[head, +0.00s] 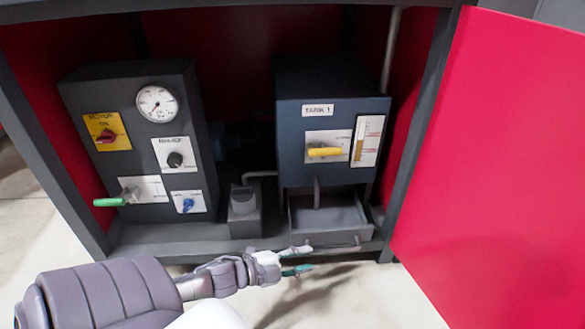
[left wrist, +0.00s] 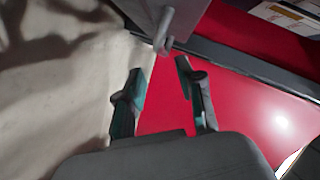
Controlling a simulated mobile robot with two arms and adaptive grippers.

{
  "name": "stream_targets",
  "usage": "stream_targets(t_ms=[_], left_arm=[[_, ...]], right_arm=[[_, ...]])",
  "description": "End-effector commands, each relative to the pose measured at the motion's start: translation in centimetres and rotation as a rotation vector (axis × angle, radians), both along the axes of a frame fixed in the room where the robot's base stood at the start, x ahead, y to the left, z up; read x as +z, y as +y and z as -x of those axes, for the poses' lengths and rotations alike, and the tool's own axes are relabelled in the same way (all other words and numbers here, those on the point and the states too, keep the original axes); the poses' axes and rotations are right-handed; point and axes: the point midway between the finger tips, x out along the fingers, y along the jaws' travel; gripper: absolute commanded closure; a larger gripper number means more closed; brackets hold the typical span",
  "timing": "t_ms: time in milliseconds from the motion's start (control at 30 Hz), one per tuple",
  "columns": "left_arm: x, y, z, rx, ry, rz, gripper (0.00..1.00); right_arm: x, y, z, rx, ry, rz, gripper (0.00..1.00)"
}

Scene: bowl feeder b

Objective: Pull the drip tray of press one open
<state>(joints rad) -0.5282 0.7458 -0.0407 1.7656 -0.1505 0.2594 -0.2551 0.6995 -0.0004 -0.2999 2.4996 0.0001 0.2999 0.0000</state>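The drip tray (head: 330,218) is a dark grey open-topped drawer low under the tank marked TANK 1 (head: 290,140). Its inside shows in front of the tank's lower part, so it stands at least partly out. A small grey handle (head: 357,241) is at its front lower edge; in the left wrist view a handle (left wrist: 163,32) hangs just beyond my fingertips. My left gripper (head: 302,260) is in front of the tray, near the cabinet's bottom edge. In the left wrist view my left gripper (left wrist: 160,72) is open, with nothing between its fingers. My right gripper is not in view.
A red cabinet door (head: 500,150) stands open at the right. A control box (head: 140,135) with a gauge, knobs and a green lever stands at the left. The tank has a yellow lever (head: 324,152). Clear floor (head: 350,300) lies in front.

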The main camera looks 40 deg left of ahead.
Motion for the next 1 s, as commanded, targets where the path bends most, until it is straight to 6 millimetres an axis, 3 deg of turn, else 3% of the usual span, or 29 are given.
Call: stream_targets(t_ms=[100,300,867,1000], left_arm=[[0.3,0.6,1.7,0.001,0.003,0.0,0.63],[0.7,1.1,2.9,0.0,0.001,0.001,0.63],[0.7,1.1,2.9,0.0,0.0,0.001,0.63],[2.6,-0.3,2.8,-0.011,-0.023,0.046,0.63]], right_arm=[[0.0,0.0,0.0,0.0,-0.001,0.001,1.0],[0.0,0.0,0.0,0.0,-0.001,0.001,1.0],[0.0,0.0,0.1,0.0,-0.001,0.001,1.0],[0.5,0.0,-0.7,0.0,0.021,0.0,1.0]])
